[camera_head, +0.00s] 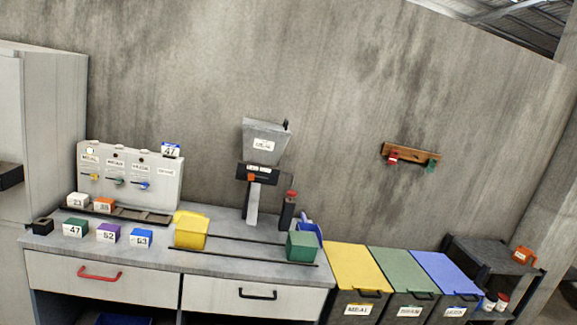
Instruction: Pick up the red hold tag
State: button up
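A small red piece (393,157), which looks like the red hold tag, hangs at the left end of a brown wooden wall rack (412,151). It is too small to read. A small green piece (431,166) hangs at the rack's right end. The rack is on the bare concrete wall, to the right of the grey hopper and above the coloured bins. My gripper does not show in this view.
A counter (225,262) runs along the left with a dispenser panel (130,173), a grey hopper (265,140), a yellow container (191,232), a green container (301,247) and several numbered blocks. Lidded yellow (355,268), green (403,270) and blue (445,272) bins stand below the rack. A dark shelf (485,252) stands right.

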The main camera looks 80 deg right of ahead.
aim_at(392, 159)
jog(key=z, duration=3.05)
jog(key=i+l, duration=0.15)
jog(key=i, duration=0.45)
jog(key=i+l, duration=0.15)
jog(key=i, duration=0.45)
jog(key=i+l, duration=0.15)
jog(key=i, duration=0.4)
jog(key=i+j+z, duration=0.1)
jog(key=i, duration=1.25)
